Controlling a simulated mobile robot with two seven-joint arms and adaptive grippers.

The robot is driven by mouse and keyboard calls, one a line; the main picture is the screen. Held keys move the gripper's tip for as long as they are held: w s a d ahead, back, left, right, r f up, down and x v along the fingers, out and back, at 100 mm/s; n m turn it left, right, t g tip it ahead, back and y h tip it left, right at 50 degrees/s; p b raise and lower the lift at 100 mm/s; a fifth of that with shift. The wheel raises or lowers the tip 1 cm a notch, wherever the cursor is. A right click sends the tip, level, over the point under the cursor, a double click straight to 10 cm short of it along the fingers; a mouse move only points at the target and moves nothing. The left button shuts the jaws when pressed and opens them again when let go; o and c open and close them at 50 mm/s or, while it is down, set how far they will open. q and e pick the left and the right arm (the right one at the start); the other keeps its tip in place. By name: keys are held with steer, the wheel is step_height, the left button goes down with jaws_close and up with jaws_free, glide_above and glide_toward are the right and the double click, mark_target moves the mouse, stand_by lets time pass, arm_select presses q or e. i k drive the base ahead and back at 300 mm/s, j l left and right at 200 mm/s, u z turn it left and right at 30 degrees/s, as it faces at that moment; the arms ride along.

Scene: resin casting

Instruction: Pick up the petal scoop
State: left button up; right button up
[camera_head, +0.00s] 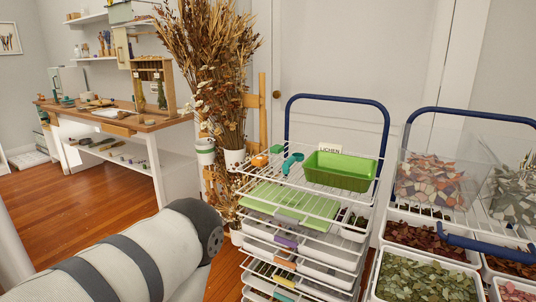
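A small teal item (291,163) lies on the top wire shelf of the rack, just left of a green tray. It may be the petal scoop, but it is too small to tell for sure. Two clear bins on the right cart hold petals: a pink and white mix (430,182) and a grey-green mix (512,190). No scoop can be made out clearly in them. A thick grey arm link of mine with dark bands fills the lower left. Neither of my grippers is in view.
White bins of dark red (425,238) and green leaves (425,279) stand right. Dried flowers (220,75) rise behind. A workbench (135,122) stands left; wooden floor between is open.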

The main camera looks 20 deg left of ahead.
mark_target(293, 161)
steer(key=i+j+u, duration=0.3)
steer(key=i+j, duration=0.45)
steer(key=k+z, duration=0.15)
steer(key=z, duration=1.35)
steer(key=k+l+u, duration=0.1)
steer(key=u, duration=1.4)
